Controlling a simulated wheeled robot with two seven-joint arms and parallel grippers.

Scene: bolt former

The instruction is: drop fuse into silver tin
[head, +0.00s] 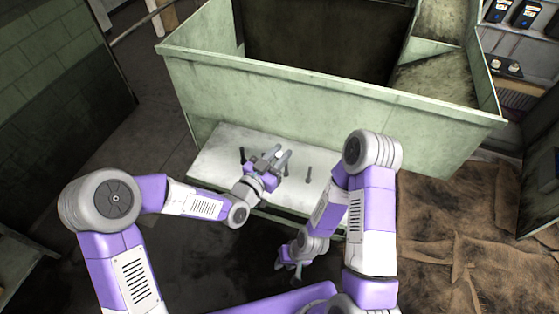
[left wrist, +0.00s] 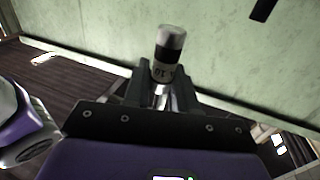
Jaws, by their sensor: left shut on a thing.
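My left gripper (head: 277,157) is above the pale ledge in the head view. In the left wrist view its fingers (left wrist: 160,80) are shut on the fuse (left wrist: 169,45), a small cylinder with white ends, a dark band and printed marks. The fuse sticks out beyond the fingertips; its lower part is between them. I cannot make out a silver tin in either view.
The pale ledge (head: 225,150) carries an upright dark bolt-like piece (head: 309,174) right of my left gripper and another (head: 242,155) left of it. A large green metal bin (head: 330,100) stands behind. Brown crumpled sheeting (head: 440,230) covers the floor at right.

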